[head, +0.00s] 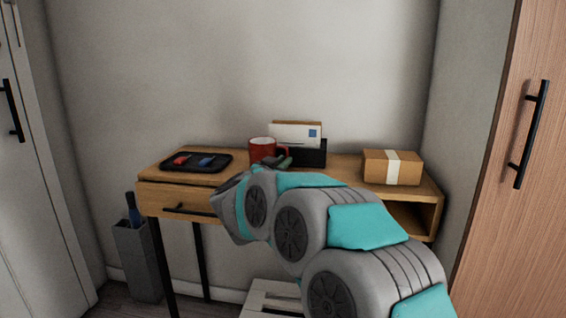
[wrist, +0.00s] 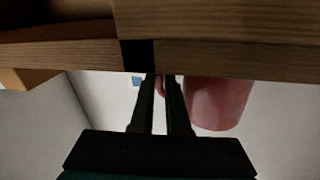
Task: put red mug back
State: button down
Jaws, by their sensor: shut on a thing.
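The red mug (head: 261,151) is upright at the desk, in front of the wall and left of the letter holder, with its handle to the right. My gripper (head: 284,162) reaches it from the front right and is shut on the mug's handle. In the wrist view, which looks upside down, the mug (wrist: 218,104) is right of my narrow, closed fingers (wrist: 163,84). The desk's wooden edge hides part of the mug there. I cannot tell whether its base touches the desktop.
The wooden desk (head: 150,190) has a drawer on the left and an open compartment on the right. A black tray (head: 222,163) with small red and blue items is left of the mug. A black letter holder (head: 315,153) with envelopes and a cardboard box (head: 392,168) are to the right.

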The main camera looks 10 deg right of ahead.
jog(key=c, duration=0.9)
grip_release()
jog(key=shift+s+a+r, duration=0.1)
jog(key=shift+s, duration=0.05)
jog(key=v, duration=1.1)
jog(key=shift+s+a, duration=0.15)
jog(key=shift+s, duration=0.2)
jog(key=shift+w, duration=0.1)
